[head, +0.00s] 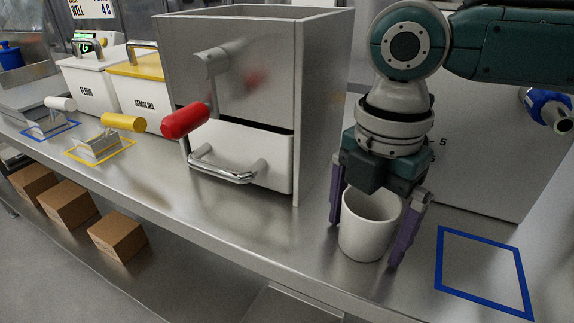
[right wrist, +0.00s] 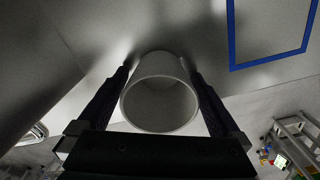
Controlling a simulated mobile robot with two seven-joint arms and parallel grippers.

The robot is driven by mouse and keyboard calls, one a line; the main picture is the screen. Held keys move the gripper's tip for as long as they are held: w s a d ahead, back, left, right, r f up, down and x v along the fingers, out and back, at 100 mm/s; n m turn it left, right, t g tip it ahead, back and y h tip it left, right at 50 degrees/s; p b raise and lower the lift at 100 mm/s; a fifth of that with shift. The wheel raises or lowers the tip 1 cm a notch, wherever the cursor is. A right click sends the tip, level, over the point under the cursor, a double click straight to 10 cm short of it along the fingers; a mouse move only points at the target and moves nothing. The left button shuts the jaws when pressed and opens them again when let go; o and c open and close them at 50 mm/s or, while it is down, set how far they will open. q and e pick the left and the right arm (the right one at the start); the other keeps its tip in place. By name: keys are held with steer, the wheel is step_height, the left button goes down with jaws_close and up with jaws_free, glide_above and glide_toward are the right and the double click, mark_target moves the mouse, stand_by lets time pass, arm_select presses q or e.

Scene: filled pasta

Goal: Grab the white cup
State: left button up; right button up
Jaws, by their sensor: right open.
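The white cup (head: 369,226) stands upright on the steel counter in the head view. My right gripper (head: 366,238) is above it and pointing down, with its two purple fingers on either side of the cup. In the right wrist view the cup (right wrist: 160,97) lies between the dark fingers of my right gripper (right wrist: 160,78), with its open rim toward the camera. The fingers are open. Whether they touch the cup's wall is hard to tell. My left gripper does not show.
A blue square outline (head: 483,309) is on the counter to the right of the cup. A steel cabinet (head: 322,110) with a white drawer (head: 270,163) and red handle (head: 185,121) stands to the left. Flour (head: 90,85) and semolina (head: 142,95) bins stand farther left.

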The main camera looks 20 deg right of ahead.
steer(key=shift+c, duration=0.4)
steer(key=c, duration=1.1)
steer(key=shift+c, duration=0.2)
steer(key=shift+r, duration=0.15)
